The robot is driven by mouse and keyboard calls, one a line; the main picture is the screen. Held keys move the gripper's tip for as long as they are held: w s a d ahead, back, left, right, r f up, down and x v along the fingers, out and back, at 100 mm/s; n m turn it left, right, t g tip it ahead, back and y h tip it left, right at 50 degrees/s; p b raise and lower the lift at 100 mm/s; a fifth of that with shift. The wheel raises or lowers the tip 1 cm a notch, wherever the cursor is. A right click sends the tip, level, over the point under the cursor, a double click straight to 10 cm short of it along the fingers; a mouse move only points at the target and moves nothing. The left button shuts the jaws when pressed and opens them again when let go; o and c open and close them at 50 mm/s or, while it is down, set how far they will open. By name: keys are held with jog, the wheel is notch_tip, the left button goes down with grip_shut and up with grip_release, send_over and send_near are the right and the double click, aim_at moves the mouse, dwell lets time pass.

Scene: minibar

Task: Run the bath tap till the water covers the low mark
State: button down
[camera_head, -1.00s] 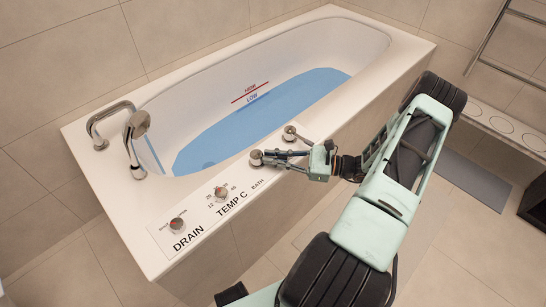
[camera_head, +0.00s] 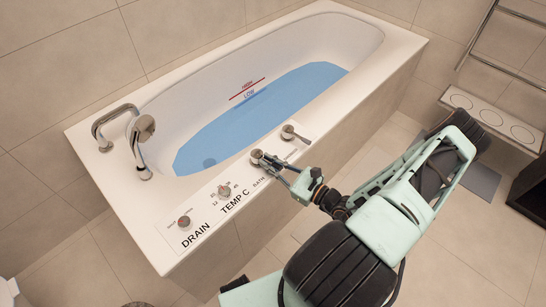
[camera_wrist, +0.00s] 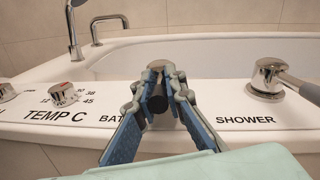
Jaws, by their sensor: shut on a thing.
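The bath tap (camera_head: 257,155) is a chrome knob with a lever on the tub's front ledge, and it also shows in the wrist view (camera_wrist: 159,65). My gripper (camera_head: 270,163) is shut on its lever, one finger on each side in the wrist view (camera_wrist: 157,88). The lever points out toward the front edge. Blue water (camera_head: 265,112) lies in the bathtub (camera_head: 400,45). The blue LOW mark (camera_head: 249,94) is still readable on the far wall, right at the water's edge. A red mark (camera_head: 247,88) is above it. I cannot make out a stream from the spout (camera_head: 104,122).
The shower tap (camera_head: 289,133) is close beside the bath tap, to its right in the wrist view (camera_wrist: 267,77). The TEMP C dial (camera_head: 224,191) and DRAIN dial (camera_head: 185,222) are on the ledge to the left. A hand shower (camera_head: 143,128) stands at the left end.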

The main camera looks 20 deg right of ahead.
jog(key=shift+s+a+m+t+h+p, duration=0.25)
jog(key=shift+m+t+h, duration=0.2)
jog(key=shift+h, duration=0.25)
jog(key=shift+w, duration=0.1)
jog(key=c, duration=2)
grip_release()
notch_tip(320, 180, up, 10)
